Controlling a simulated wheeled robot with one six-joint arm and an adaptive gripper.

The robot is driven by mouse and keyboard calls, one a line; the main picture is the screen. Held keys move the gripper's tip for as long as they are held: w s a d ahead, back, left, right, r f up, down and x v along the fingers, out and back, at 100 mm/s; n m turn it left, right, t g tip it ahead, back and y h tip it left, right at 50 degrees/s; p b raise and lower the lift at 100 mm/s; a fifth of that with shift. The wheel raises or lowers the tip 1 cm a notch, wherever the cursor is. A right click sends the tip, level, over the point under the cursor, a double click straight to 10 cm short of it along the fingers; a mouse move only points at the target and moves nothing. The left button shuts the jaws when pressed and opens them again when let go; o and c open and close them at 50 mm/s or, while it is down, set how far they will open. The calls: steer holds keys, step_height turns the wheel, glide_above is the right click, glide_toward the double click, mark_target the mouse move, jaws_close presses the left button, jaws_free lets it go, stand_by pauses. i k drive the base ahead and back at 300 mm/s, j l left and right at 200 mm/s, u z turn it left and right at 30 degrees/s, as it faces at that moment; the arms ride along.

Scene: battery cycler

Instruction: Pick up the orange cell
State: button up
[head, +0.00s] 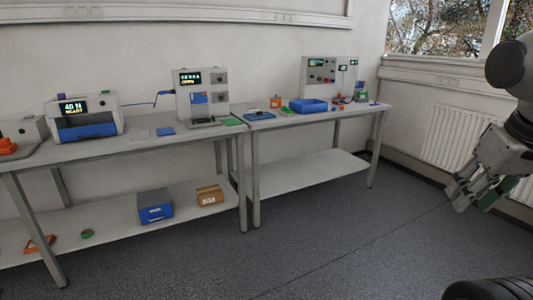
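A small orange object (275,102) stands on the right bench, left of a blue tray. It may be the orange cell, but it is too small to tell. Another tiny orange-red item (342,101) is on the same bench, right of the tray. My gripper (455,197) hangs in the air at the right of the head view, over the floor and far from the benches. Its fingers point down and left, and nothing is seen held. Whether the fingers are apart is unclear.
The blue tray (309,106) and a panel device (326,76) are on the right bench (290,121). Two more machines (202,94) (85,116) stand on the left bench (130,147). Boxes sit on its lower shelf. The floor (330,230) before the benches is clear. A radiator (455,135) lines the right wall.

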mark_target(274, 103)
steer(key=i+z, duration=0.15)
steer(key=i, duration=1.05)
steer(key=i+z, duration=0.15)
steer(key=i, duration=1.05)
steer(key=i+u, duration=0.3)
steer(key=i, duration=0.2)
steer(key=i+u, duration=0.3)
steer(key=i, duration=0.25)
steer(key=i+l+u, duration=0.2)
steer(key=i+u, duration=0.15)
steer(key=i, duration=0.15)
steer(key=i+l+u, duration=0.3)
steer(key=i, duration=0.2)
